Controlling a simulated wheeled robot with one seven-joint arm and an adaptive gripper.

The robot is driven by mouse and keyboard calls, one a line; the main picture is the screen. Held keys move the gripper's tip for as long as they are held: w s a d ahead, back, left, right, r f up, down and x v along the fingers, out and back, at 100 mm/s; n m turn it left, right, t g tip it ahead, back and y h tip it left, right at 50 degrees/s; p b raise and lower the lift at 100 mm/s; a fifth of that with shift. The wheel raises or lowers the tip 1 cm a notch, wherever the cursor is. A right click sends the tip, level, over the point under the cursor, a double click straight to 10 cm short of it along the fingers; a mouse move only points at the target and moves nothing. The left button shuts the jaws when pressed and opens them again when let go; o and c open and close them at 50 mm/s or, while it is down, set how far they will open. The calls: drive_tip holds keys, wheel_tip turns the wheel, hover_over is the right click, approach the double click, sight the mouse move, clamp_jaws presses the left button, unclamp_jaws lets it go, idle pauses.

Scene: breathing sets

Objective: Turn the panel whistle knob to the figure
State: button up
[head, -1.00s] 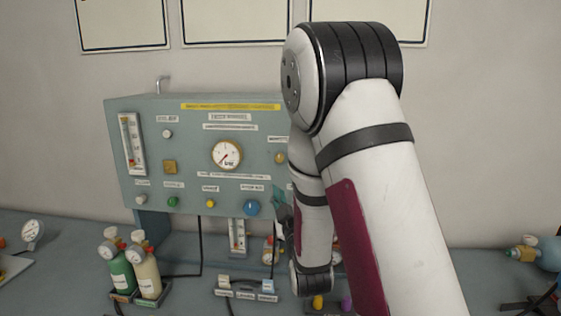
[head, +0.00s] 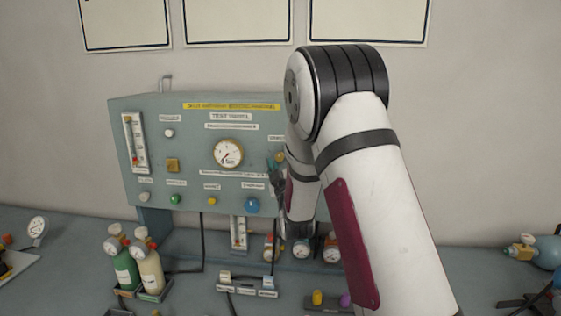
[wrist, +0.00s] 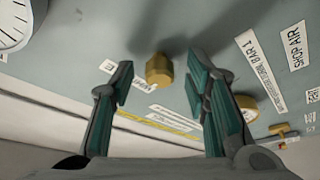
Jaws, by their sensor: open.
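The grey-green test panel (head: 150,110) stands upright at the back of the bench. In the wrist view a faceted brass knob (wrist: 158,70) sticks out from the panel face, between and beyond my fingertips. My gripper (wrist: 155,82) is open, one teal-padded finger on each side of the knob, with gaps on both sides and no visible contact. In the head view my gripper (head: 274,172) is at the panel's right part, right of the round gauge (head: 228,153), and my arm hides the panel's right end. The knob's label and the figure are not readable.
A second brass knob (wrist: 247,107) sits beside my right finger in the wrist view, with a brass tap (wrist: 284,132) beyond it. A blue knob (head: 252,205) is on the panel's lower edge. Green and cream cylinders (head: 151,272) stand on the bench at left.

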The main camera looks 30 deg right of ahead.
clamp_jaws()
